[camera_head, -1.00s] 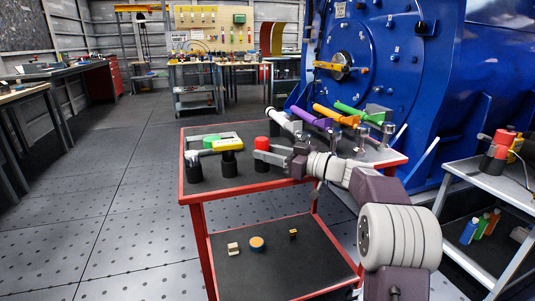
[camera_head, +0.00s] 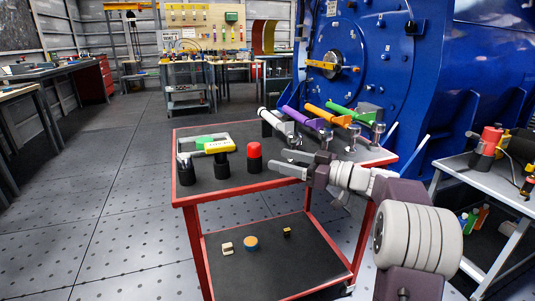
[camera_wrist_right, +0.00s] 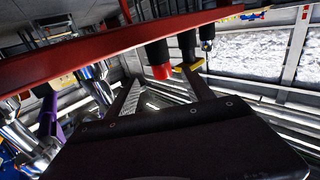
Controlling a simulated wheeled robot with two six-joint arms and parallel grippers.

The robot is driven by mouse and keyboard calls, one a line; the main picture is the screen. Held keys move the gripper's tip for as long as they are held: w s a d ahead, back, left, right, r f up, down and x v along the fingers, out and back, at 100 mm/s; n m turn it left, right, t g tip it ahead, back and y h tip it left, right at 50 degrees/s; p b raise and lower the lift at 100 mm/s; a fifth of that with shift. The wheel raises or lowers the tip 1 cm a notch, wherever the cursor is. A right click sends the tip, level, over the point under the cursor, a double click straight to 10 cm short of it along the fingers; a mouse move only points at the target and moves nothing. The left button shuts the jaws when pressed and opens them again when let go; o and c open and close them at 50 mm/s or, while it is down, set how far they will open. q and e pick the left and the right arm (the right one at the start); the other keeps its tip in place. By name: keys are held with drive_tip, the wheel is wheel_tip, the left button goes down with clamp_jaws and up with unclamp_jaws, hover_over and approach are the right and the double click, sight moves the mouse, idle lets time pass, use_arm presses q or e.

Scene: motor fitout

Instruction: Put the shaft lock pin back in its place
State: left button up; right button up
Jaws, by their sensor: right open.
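A red-topped piece (camera_head: 254,150) stands upright in a black round holder (camera_head: 255,166) near the front middle of the cart top. I take it for the shaft lock pin; no label confirms this. My right gripper (camera_head: 277,160) is open and empty, just right of the red top and apart from it. In the right wrist view the red top (camera_wrist_right: 161,71) shows beyond and between the two open fingers. The pin's lower part is hidden in the black holder. My left gripper is not in view.
The red-framed cart (camera_head: 288,185) also holds a yellow-handled tool (camera_head: 219,146) on black holders and a silver-topped black holder (camera_head: 184,169). Purple (camera_head: 301,117), orange (camera_head: 328,115) and green (camera_head: 352,114) handles lie at the back. The blue motor (camera_head: 400,60) stands behind.

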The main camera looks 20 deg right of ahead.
drive_tip(key=shift+s+d, duration=0.5)
drive_tip(key=shift+s, duration=0.05)
